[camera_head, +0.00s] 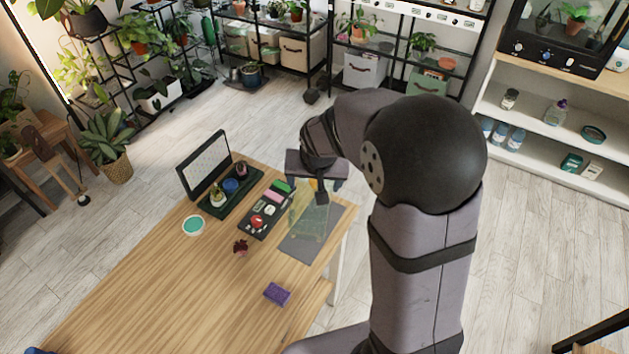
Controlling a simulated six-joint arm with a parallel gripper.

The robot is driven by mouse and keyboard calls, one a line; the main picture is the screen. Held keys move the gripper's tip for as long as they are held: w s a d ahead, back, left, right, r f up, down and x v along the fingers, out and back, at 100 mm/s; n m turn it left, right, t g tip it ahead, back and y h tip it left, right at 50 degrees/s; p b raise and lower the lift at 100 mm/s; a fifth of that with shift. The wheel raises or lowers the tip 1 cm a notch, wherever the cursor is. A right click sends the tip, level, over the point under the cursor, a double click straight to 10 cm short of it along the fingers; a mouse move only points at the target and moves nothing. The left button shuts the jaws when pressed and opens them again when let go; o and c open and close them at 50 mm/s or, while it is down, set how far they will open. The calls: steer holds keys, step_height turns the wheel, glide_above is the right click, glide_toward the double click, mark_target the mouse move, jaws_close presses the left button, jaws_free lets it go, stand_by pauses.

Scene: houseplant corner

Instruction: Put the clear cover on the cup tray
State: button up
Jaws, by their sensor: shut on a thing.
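My gripper (320,192) is at the right end of the wooden table, pointing down. It is shut on a clear, faintly greenish cover (307,217), which hangs below it over a grey mat (298,247). The cover is see-through, so its edges and whether it touches the mat are hard to tell. A dark tray (214,212) with a few small cups and pots stands at the table's back edge, left of my gripper; I take it as the cup tray. A pale panel in a dark frame (204,166) stands upright behind it.
A black tray (249,234) of small coloured items lies between the cup tray and the mat. A round teal-and-white dish (193,226), a dark red object (240,246) and a purple block (277,294) lie on the table (165,290). The table's front left is mostly clear.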

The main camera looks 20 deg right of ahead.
steer(key=shift+f+b, duration=3.95)
steer(key=shift+f, duration=0.85)
steer(key=shift+c, duration=0.2)
steer(key=o, duration=2)
steer(key=shift+v, duration=3.65)
